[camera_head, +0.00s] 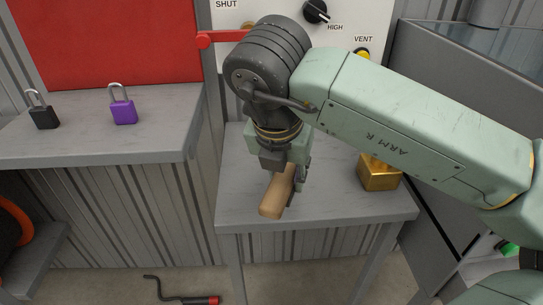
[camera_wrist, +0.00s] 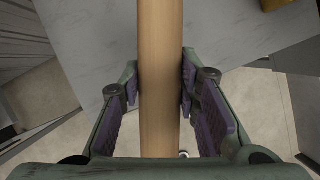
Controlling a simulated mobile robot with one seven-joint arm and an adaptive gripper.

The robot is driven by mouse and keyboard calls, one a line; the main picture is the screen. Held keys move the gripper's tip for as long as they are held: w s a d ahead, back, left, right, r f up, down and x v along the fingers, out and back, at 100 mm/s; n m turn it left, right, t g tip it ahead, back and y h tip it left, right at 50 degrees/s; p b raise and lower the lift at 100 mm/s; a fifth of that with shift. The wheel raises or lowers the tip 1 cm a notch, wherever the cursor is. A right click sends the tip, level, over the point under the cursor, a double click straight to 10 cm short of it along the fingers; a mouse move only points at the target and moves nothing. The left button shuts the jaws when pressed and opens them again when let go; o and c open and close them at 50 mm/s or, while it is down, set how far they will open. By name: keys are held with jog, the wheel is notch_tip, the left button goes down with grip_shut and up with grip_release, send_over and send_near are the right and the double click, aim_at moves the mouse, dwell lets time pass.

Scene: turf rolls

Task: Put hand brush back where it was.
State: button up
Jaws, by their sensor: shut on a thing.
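The hand brush (camera_head: 277,195) shows as a light wooden handle in the head view, low over the front part of the small grey table (camera_head: 245,215). My gripper (camera_head: 287,172) points down and is shut on the handle. In the wrist view the handle (camera_wrist: 161,80) runs from the top edge down between the two purple-padded fingers of my gripper (camera_wrist: 161,95). The bristle end is not clearly seen; my gripper and arm hide part of the brush. I cannot tell whether it touches the tabletop.
A brass-coloured block (camera_head: 379,173) stands on the table right of my gripper. A black padlock (camera_head: 42,112) and a purple padlock (camera_head: 123,106) stand on the left shelf (camera_head: 160,135). A control panel (camera_head: 350,25) is behind. A red-handled crank (camera_head: 190,298) lies on the floor.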

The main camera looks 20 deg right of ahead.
jog(key=w, duration=0.2)
jog(key=w+p, duration=0.1)
jog(key=w, duration=0.4)
jog(key=shift+d+f, duration=0.1)
jog(key=shift+f, duration=0.2)
jog(key=shift+w+p, duration=0.45)
jog(key=shift+w, duration=0.15)
notch_tip(320, 180, down, 3)
jog(key=shift+f+p, duration=0.2)
jog(key=shift+p, duration=0.3)
jog(key=shift+f, duration=0.15)
jog(key=shift+f+b, duration=0.15)
jog(key=shift+b, duration=0.15)
jog(key=o, duration=1)
jog(key=shift+o, duration=0.2)
jog(key=shift+r, duration=0.45)
jog(key=v, duration=1.1)
jog(key=shift+r+b, duration=0.25)
jog(key=shift+b, duration=0.2)
